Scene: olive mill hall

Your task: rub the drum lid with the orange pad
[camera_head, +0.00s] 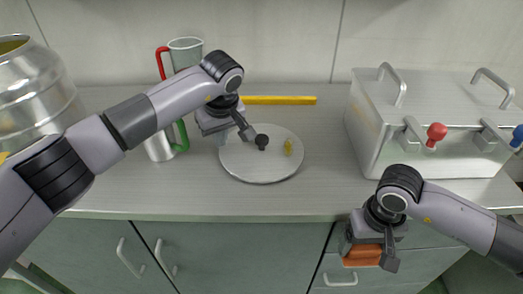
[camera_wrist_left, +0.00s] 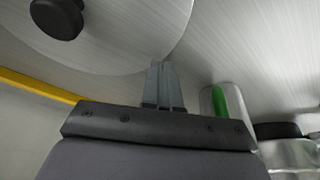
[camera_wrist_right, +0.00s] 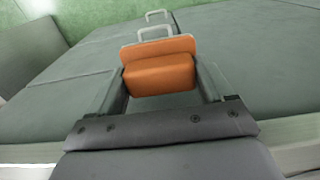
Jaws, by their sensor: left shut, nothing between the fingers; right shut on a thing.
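The drum lid (camera_head: 262,172) is a round, flat silvery disc lying on the counter, with a black knob (camera_head: 262,142) near its middle. The lid and knob also show in the left wrist view (camera_wrist_left: 120,45). My right gripper (camera_wrist_right: 162,85) is shut on the orange pad (camera_wrist_right: 160,68), in front of the counter's edge, over the cabinet fronts.
A clear jug with a red handle (camera_head: 162,62) and a container with a green handle (camera_head: 181,138) stand left of the lid. A yellow bar (camera_head: 280,100) lies behind it. A large metal box (camera_head: 415,148) with red and blue knobs stands right. A metal vessel (camera_head: 40,95) is far left.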

